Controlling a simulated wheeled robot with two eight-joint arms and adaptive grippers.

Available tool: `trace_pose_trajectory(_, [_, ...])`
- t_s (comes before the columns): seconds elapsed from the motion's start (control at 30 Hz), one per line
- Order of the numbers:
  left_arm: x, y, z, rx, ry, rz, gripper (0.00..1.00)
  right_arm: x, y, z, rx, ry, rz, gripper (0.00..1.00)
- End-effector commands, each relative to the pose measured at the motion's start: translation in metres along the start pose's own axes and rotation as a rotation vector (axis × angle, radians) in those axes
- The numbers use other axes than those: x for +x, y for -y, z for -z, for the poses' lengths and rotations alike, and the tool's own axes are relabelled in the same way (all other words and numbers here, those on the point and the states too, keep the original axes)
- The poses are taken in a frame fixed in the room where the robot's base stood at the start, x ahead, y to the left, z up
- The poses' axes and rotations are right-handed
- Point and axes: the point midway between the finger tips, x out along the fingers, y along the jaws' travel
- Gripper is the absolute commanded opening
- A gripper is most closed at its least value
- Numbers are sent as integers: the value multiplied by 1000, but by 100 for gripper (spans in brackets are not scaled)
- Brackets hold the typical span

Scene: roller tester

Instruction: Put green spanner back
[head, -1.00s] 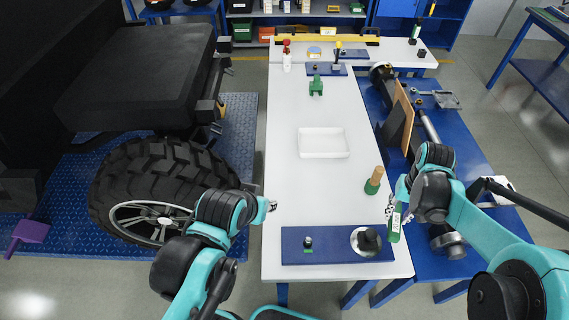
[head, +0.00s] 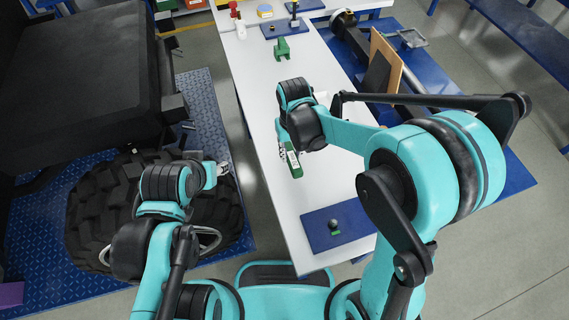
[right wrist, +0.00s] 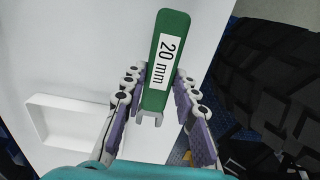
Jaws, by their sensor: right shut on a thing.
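The green spanner (head: 293,163) is flat, with a white label reading "20 mm" in the right wrist view (right wrist: 165,60). My right gripper (head: 284,145) is shut on it, above the white table left of its middle. In the right wrist view the spanner lies between the two purple-padded fingers (right wrist: 160,100), its small forked end towards my palm. My left gripper (head: 222,170) is off the table's left side, over the big tyre, far from the spanner; its jaws are too small to read.
A white tray (right wrist: 75,117) lies on the table, mostly hidden by my right arm in the head view. A blue board (head: 318,238) with a black knob (head: 333,224) is at the near end. A green block-like thing (head: 282,48) stands farther back. The tyre (head: 90,205) is at left.

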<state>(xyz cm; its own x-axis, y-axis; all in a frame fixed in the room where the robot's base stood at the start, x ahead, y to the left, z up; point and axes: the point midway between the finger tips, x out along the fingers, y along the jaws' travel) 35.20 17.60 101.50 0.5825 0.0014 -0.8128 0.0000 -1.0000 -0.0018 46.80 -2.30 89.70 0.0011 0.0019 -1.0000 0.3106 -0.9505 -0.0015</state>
Motion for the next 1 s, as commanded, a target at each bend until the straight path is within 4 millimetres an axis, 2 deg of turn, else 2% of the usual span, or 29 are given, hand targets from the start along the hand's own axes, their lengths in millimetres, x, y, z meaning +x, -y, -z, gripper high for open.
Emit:
trace_pose_trajectory(0.03, [4, 0, -3, 0, 0, 0, 40, 7, 8, 2, -3, 0, 0, 0])
trace_pose_trajectory(0.17, [6, 0, -4, 0, 0, 0, 40, 12, 18, 4, 0, 0, 0, 0])
trace_pose_trajectory(0.27, [8, 0, -5, 0, 0, 0, 40, 17, 20, 4, 2, 0, 0, 0])
trace_pose_trajectory(0.5, [22, 0, -16, 0, 0, 0, 40, 52, 19, 5, 2, 0, 0, 0])
trace_pose_trajectory(0.9, [24, 0, -17, 0, 0, 0, 40, 56, 19, 4, 2, 0, 0, 0])
trace_pose_trajectory(0.93, [23, 0, -16, 0, 0, 0, 40, 55, 19, 4, 2, 0, 0, 36])
trace_pose_trajectory(1.0, [23, 0, -16, 0, 0, 0, 40, 54, 19, 4, 2, 0, 0, 49])
